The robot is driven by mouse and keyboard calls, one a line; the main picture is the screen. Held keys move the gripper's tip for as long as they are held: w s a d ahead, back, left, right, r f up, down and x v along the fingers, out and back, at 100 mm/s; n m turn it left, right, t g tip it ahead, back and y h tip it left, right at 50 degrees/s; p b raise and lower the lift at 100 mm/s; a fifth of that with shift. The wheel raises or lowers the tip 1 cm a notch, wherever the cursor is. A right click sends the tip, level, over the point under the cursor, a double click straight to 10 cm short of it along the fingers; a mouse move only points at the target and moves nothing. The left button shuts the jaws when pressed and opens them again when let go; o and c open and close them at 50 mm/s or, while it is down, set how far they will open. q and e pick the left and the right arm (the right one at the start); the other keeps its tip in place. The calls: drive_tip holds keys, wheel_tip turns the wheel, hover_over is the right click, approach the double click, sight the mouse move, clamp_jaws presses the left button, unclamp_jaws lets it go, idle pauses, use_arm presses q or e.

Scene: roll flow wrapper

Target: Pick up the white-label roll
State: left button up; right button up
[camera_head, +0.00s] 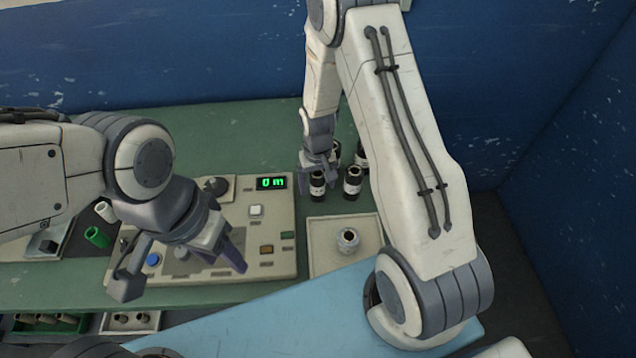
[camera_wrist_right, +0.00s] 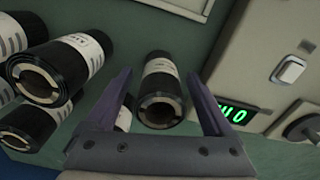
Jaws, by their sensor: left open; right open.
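Several black rolls with white labels stand at the back of the green table. One white-label roll (camera_head: 317,185) is directly below my right gripper (camera_head: 318,165). In the right wrist view, this white-label roll (camera_wrist_right: 160,68) shows between the two fingers of my right gripper (camera_wrist_right: 162,88), which is open. I cannot tell whether either finger touches it. A neighbouring white-label roll (camera_head: 352,183) stands just to the right, and more rolls (camera_wrist_right: 72,58) are at the left of the wrist view. My left gripper (camera_head: 185,262) is open and empty over the control panel.
The control panel (camera_head: 222,268) has a green "0 m" display (camera_head: 271,183). A pale tray (camera_head: 318,255) holds a roll (camera_head: 348,240). A green roll (camera_head: 97,237) and a white roll (camera_head: 104,211) are at left. The green table (camera_head: 245,130) is clear behind the panel.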

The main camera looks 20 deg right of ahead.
clamp_jaws()
idle(0.3)
